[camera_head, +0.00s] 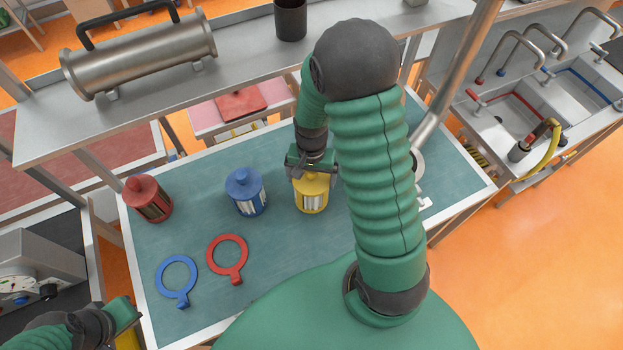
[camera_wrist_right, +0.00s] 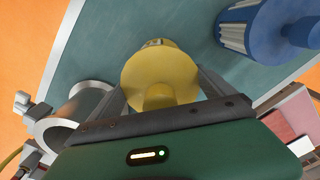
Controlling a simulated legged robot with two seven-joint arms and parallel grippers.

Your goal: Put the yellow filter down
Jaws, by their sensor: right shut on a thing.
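The yellow filter (camera_head: 311,197) is upright at the middle of the green table (camera_head: 190,254) in the head view. My right gripper (camera_head: 312,172) is shut on its top from above. In the right wrist view the yellow filter (camera_wrist_right: 158,72) sits between the two fingers of my right gripper (camera_wrist_right: 160,100). I cannot tell whether its base touches the table. My left gripper (camera_head: 128,318) is at the lower left corner, only partly in view, and its fingers cannot be made out.
A blue filter (camera_head: 246,192) and a red filter (camera_head: 148,198) stand to the left. A blue ring tool (camera_head: 178,280) and a red ring tool (camera_head: 228,260) lie in front. A metal shelf (camera_head: 240,62) with a steel cylinder (camera_head: 143,52) spans the back. The table front is clear between rings and arm.

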